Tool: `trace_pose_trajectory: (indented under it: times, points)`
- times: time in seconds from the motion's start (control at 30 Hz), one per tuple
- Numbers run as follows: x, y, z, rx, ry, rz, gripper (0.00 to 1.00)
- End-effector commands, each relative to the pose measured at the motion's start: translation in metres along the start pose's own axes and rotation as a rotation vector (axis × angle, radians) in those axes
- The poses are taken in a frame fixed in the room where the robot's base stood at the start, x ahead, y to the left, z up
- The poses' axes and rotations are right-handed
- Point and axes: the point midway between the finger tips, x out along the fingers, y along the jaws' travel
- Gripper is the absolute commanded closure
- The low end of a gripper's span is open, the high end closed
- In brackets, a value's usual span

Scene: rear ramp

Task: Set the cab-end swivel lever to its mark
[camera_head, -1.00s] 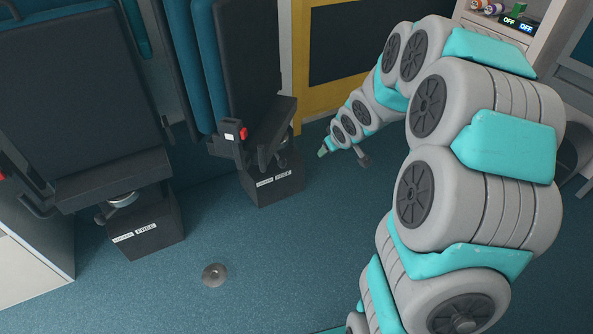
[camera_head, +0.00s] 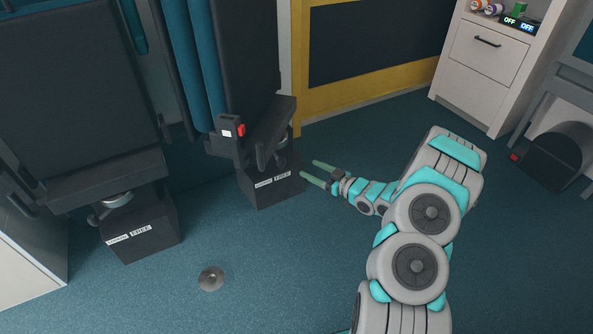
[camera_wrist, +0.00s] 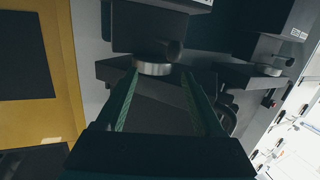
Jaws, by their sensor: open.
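Two dark folding seats stand on black pedestals, each with a metal swivel ring and a short dark lever under the seat. The nearer-to-gripper pedestal (camera_head: 272,187) is the right one in the head view; a lever (camera_head: 262,157) appears to hang by its ring. The other seat's lever (camera_head: 97,217) is at left. My gripper (camera_head: 310,169) is open and empty, fingers pointing left toward the right pedestal. In the wrist view, a ring (camera_wrist: 152,69) and round lever end (camera_wrist: 173,50) show beyond the fingertips.
A yellow-framed dark panel (camera_head: 300,60) stands behind. A white drawer cabinet (camera_head: 485,55) is at back right, with a dark wheel-arch-like block (camera_head: 550,155) beside it. A round floor fitting (camera_head: 211,279) lies in front. The blue floor between is clear.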

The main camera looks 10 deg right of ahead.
Motion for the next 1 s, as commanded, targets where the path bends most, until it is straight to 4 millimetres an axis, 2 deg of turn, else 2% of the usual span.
trace_pose_trajectory:
  times: [0.03, 0.17, 0.37, 0.8, 1.0]
  points:
    - [-0.004, -0.004, 0.009, 0.014, 0.026, -0.009, 0.31]
    - [-0.012, -0.013, 0.016, 0.036, 0.091, -0.033, 0.31]
    - [-0.012, -0.017, 0.015, 0.044, 0.126, -0.045, 0.31]
    - [0.039, -0.019, 0.009, 0.04, 0.123, -0.045, 0.31]
    - [0.056, -0.02, 0.007, 0.043, 0.122, -0.044, 0.31]
